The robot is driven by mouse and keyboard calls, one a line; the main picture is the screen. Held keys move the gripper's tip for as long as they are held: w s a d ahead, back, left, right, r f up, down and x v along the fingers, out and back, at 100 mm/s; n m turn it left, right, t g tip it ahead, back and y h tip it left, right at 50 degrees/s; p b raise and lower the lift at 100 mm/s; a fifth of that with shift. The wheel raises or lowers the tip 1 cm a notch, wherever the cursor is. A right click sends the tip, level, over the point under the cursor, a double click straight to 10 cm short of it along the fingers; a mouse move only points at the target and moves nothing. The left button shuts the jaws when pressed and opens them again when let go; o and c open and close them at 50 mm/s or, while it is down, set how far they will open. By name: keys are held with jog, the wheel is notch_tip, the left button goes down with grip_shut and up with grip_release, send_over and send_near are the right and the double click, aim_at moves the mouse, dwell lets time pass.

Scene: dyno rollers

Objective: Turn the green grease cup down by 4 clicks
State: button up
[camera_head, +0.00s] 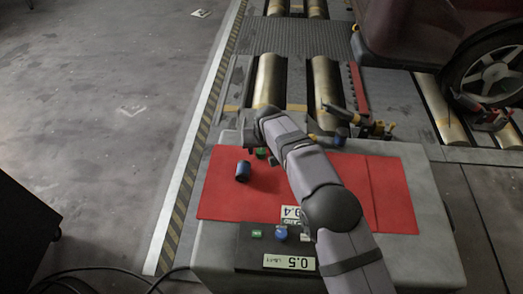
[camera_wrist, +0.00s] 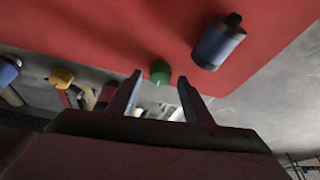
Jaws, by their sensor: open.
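The green grease cup (camera_head: 262,153) is a small rounded green cap near the far edge of the red mat, partly hidden by my arm in the head view. In the wrist view the green cup (camera_wrist: 160,72) appears between and just beyond my two fingertips. My gripper (camera_wrist: 159,80) is open, with one finger on each side of the cup's image and nothing held. I cannot tell whether either finger touches it. In the head view my gripper (camera_head: 256,138) is mostly hidden by its own wrist, close to the cup.
A blue cylinder (camera_head: 243,171) with a dark end sits on the red mat (camera_head: 225,203), left of my arm. A dark panel in front holds a green button (camera_head: 256,234), a blue knob (camera_head: 281,235) and a "0.5" label (camera_head: 289,262). Yellow-and-black fittings (camera_head: 377,129) stand to the right.

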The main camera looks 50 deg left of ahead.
jog(key=shift+w+a+f, duration=0.15)
jog(key=shift+a+f, duration=0.05)
jog(key=shift+f, duration=0.4)
jog(key=c, duration=1.1)
jog(key=shift+o, duration=0.2)
jog(key=shift+a+f+m+t+h+b, duration=0.1)
jog(key=shift+m+t+h+b, duration=0.4)
jog(key=shift+m, duration=1.8)
jog(key=o, duration=1.1)
jog(key=shift+c, duration=0.2)
